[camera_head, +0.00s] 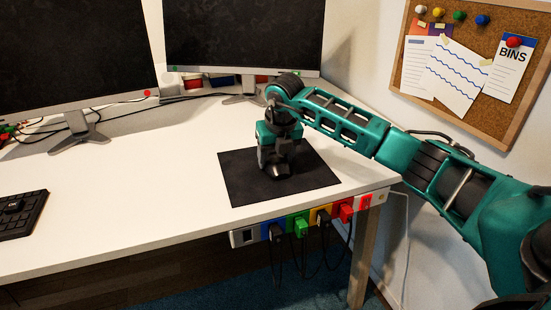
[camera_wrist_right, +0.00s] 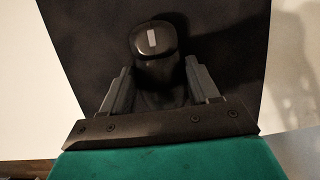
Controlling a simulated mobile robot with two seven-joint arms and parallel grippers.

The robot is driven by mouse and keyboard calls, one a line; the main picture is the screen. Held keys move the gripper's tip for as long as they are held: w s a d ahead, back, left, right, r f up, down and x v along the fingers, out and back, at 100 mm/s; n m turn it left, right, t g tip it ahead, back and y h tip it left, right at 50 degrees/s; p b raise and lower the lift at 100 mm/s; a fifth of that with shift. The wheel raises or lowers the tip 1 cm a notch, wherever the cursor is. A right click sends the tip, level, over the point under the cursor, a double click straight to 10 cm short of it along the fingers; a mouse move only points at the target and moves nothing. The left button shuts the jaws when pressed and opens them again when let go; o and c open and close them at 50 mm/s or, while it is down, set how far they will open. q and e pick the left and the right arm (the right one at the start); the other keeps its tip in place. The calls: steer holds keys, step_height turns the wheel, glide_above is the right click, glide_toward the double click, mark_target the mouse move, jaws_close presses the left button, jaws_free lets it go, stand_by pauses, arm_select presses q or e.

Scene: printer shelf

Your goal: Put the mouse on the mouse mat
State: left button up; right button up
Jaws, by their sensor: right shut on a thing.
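The black mouse mat (camera_head: 240,186) lies near the right front corner of the white desk, and it fills much of the right wrist view (camera_wrist_right: 225,45). My right gripper (camera_head: 276,166) points down over the middle of the mat. It is shut on the dark mouse (camera_wrist_right: 154,42), whose front end with a pale scroll wheel sticks out beyond the fingers in the right wrist view. In the head view the mouse (camera_head: 278,171) shows low between the fingers, at or just above the mat; I cannot tell if it touches. My left gripper is not in view.
A black keyboard (camera_head: 20,214) lies at the desk's left front. Two monitors (camera_head: 75,55) stand at the back. Coloured plugs (camera_head: 300,225) line a power strip under the front edge. A corkboard (camera_head: 470,65) hangs on the right wall. The desk's middle is clear.

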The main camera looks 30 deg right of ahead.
steer(key=shift+f, duration=0.15)
steer(key=o, duration=1.1)
